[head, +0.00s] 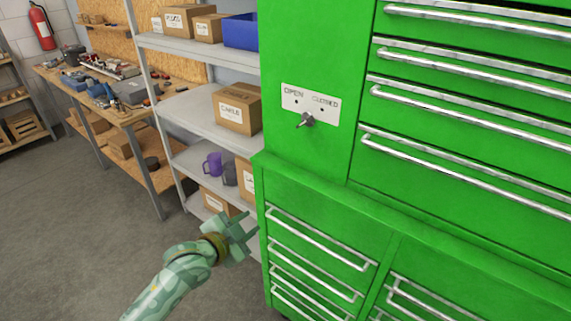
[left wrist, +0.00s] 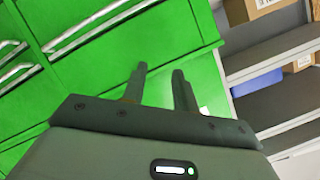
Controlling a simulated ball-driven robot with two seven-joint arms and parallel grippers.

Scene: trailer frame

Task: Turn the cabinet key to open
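The cabinet key (head: 307,120) is a small grey key in the lock on the upper part of the green cabinet (head: 310,190). A white label plate (head: 311,105) above it reads OPEN on the left and CLOSED on the right. My left gripper (head: 248,228) is low and left of the key, beside the lower drawers and well apart from the lock. In the left wrist view its two fingers (left wrist: 160,80) stand apart with nothing between them. The key does not show in the left wrist view. My right gripper is in neither view.
Grey shelves (head: 195,101) with cardboard boxes (head: 237,109) stand left of the cabinet. A green ledge (head: 400,222) juts out below the lock panel. Drawer handles (head: 320,238) stick out from the cabinet front. A workbench (head: 115,105) is at the back left. The floor in front is clear.

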